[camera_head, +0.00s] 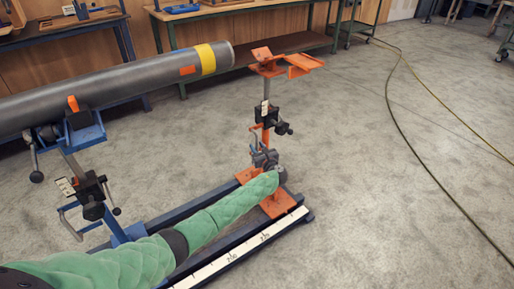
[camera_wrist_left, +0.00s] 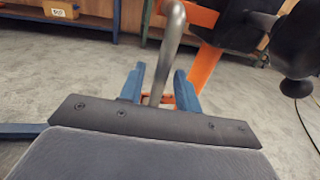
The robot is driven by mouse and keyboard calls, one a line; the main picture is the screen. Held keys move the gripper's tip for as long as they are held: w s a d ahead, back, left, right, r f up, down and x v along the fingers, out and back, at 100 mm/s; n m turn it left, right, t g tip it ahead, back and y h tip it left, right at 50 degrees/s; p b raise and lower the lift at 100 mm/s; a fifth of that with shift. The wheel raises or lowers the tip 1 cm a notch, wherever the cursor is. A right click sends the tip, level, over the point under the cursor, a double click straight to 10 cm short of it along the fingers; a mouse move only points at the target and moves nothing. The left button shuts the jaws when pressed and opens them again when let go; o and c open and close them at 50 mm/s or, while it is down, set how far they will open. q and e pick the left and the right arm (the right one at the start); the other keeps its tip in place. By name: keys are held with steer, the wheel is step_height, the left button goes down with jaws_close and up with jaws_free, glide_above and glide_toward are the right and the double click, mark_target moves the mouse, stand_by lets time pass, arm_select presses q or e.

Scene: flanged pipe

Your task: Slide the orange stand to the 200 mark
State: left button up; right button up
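The orange stand (camera_head: 267,133) stands upright near the right end of the dark blue rail (camera_head: 299,219), with its orange base plate (camera_head: 280,205) across the rails and a V-shaped orange head on top. A white scale (camera_head: 243,250) runs along the near rail; its small numbers are hard to read. My left gripper (camera_head: 264,158) is at the stand's lower post. In the left wrist view its two blue fingers (camera_wrist_left: 160,88) are apart, with a grey metal handle (camera_wrist_left: 168,50) between them and gaps visible beside it. My right gripper is not in view.
A grey pipe (camera_head: 130,85) with a yellow band lies on a blue stand (camera_head: 87,135) at left, its end short of the orange head. Workbenches (camera_head: 240,10) line the back. A hose (camera_head: 400,130) crosses the floor at right; floor between is clear.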

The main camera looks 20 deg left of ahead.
arm_select(q)
steer(key=shift+w+a, duration=0.3)
steer(key=shift+w, duration=0.05)
jaws_close()
steer(key=shift+s+a, duration=0.1)
